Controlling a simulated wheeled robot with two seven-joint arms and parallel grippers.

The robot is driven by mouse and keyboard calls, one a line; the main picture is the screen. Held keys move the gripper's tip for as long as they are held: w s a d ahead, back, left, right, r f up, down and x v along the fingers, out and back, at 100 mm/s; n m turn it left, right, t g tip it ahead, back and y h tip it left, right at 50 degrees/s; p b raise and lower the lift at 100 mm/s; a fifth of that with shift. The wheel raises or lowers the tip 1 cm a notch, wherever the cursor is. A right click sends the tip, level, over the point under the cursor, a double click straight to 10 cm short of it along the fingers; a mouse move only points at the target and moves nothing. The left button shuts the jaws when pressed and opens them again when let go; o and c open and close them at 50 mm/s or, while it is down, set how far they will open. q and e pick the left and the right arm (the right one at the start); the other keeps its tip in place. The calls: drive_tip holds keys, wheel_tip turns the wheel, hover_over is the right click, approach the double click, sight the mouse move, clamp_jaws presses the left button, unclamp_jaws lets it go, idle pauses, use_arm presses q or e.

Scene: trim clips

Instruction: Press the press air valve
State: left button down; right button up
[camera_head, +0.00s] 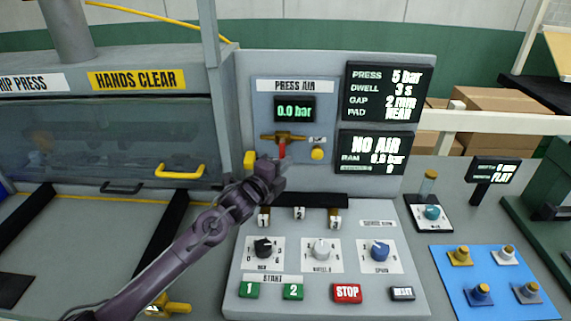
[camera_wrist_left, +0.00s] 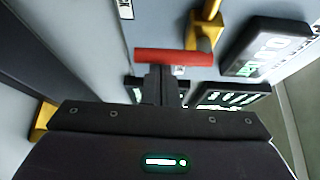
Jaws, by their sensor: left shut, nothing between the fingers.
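The press air valve (camera_head: 290,138) is a brass fitting with a red lever on the panel labelled PRESS AIR. The lever points down in the head view, and its red bar (camera_wrist_left: 174,57) lies across the left wrist view. The small display (camera_head: 294,110) above reads 0.0 bar. My left gripper (camera_head: 276,168) is shut and empty, just below the lever. In the left wrist view its closed fingers (camera_wrist_left: 161,84) reach up to the red bar; I cannot tell whether they touch. My right gripper is not in view.
A black screen (camera_head: 372,153) reads NO AIR. Below are knobs, green start buttons (camera_head: 270,291) and a red STOP button (camera_head: 347,293). The press window with a yellow handle (camera_head: 180,171) is at left. A blue plate (camera_head: 497,282) with several knobs lies at right.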

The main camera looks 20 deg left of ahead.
use_arm(q)
drive_tip(key=shift+s+a+m+g+p, duration=0.1)
drive_tip(key=shift+a+m+g+p, duration=0.2)
drive_tip(key=shift+m, duration=0.3)
drive_tip(key=a+r+m+g+y, duration=0.1)
drive_tip(key=m+y, duration=0.1)
drive_tip(key=m, duration=0.1)
drive_tip(key=a+m+g+y+p, duration=0.1)
drive_tip(key=m+g+y, duration=0.1)
drive_tip(key=m, duration=0.1)
drive_tip(key=s+a+r+m+g+y, duration=0.1)
drive_tip(key=a+m+y, duration=0.1)
drive_tip(key=m, duration=0.1)
drive_tip(key=shift+r+g+p, duration=0.3)
drive_tip(key=shift+r+p, duration=0.05)
idle(0.4)
drive_tip(key=shift+w+d+r, duration=0.1)
drive_tip(key=shift+w+d, duration=0.05)
drive_tip(key=shift+d, duration=0.6)
